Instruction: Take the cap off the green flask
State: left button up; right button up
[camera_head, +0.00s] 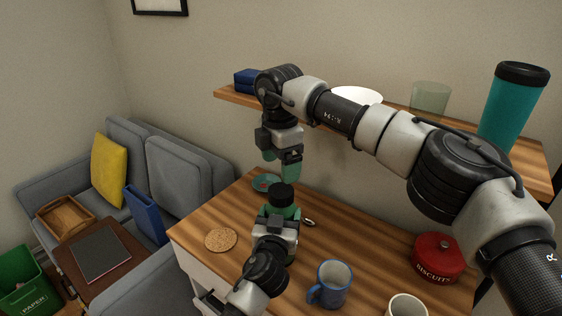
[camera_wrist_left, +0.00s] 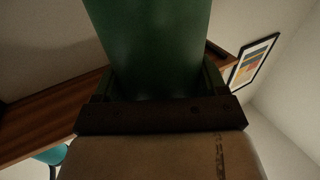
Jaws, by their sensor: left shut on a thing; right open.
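The green flask (camera_head: 284,212) stands upright over the desk with its black cap (camera_head: 282,194) on top. My left gripper (camera_head: 279,218) is shut on the flask's body below the cap. The flask's green side fills the top middle of the left wrist view (camera_wrist_left: 150,45). My right gripper (camera_head: 281,164) is open, pointing down, a little above the cap. It appears apart from the cap. The flask's lower part is hidden behind my left gripper and wrist.
The wooden desk (camera_head: 205,218) holds a cork coaster (camera_head: 220,239), teal dish (camera_head: 266,183), blue mug (camera_head: 331,284), white mug (camera_head: 406,307) and red biscuit tin (camera_head: 437,258). The shelf (camera_head: 228,95) behind carries a blue box (camera_head: 247,79), green glass (camera_head: 430,98) and teal tumbler (camera_head: 509,108).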

aim_at(281, 190)
jog(key=m, duration=0.5)
jog(key=shift+d+m, duration=0.1)
jog(key=shift+m, duration=0.3)
jog(key=shift+f+m, duration=0.1)
jog(key=shift+m, duration=1.1)
jog(key=shift+f, duration=3.95)
